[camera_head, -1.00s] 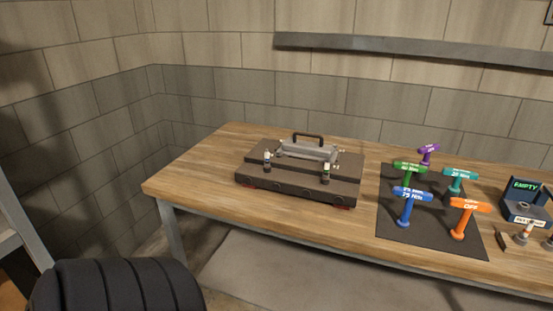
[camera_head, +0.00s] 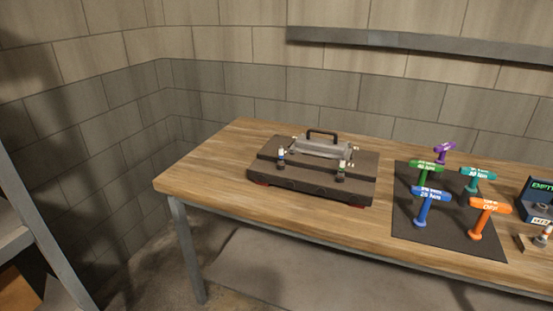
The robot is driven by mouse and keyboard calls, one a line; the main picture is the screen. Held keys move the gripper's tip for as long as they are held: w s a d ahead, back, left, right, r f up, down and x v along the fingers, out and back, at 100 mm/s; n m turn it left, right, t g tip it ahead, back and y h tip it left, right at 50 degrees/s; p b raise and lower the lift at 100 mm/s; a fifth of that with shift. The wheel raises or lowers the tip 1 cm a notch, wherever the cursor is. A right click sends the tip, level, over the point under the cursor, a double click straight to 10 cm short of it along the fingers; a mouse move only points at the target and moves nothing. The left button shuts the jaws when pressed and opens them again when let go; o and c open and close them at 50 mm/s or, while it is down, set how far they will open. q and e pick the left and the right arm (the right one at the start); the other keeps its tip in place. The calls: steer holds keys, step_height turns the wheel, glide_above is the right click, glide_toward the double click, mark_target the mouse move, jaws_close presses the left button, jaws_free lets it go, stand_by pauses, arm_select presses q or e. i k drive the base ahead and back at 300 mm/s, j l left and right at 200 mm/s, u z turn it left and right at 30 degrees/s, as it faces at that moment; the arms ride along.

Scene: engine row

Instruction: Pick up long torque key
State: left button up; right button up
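Several T-handled torque keys stand upright on a dark mat (camera_head: 408,237) on the workbench. They are a blue key (camera_head: 422,208), an orange key (camera_head: 479,217), a green key (camera_head: 424,171), a teal key (camera_head: 473,180) and a purple key (camera_head: 441,152). Their handles bear white lettering, hard to read at this size. The blue and orange keys stand at the front of the mat, and the purple one at the back. I cannot tell from this view which key is the long one. Neither of my grippers is in view.
A dark engine block (camera_head: 310,185) with a grey top cover and black handle (camera_head: 322,132) sits on the wooden workbench (camera_head: 200,175), left of the mat. A blue box (camera_head: 538,198) is cut off at the right edge. A shelf frame (camera_head: 45,235) stands at left.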

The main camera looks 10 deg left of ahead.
mark_target(469, 191)
steer(key=u, duration=0.2)
steer(key=z, duration=1.25)
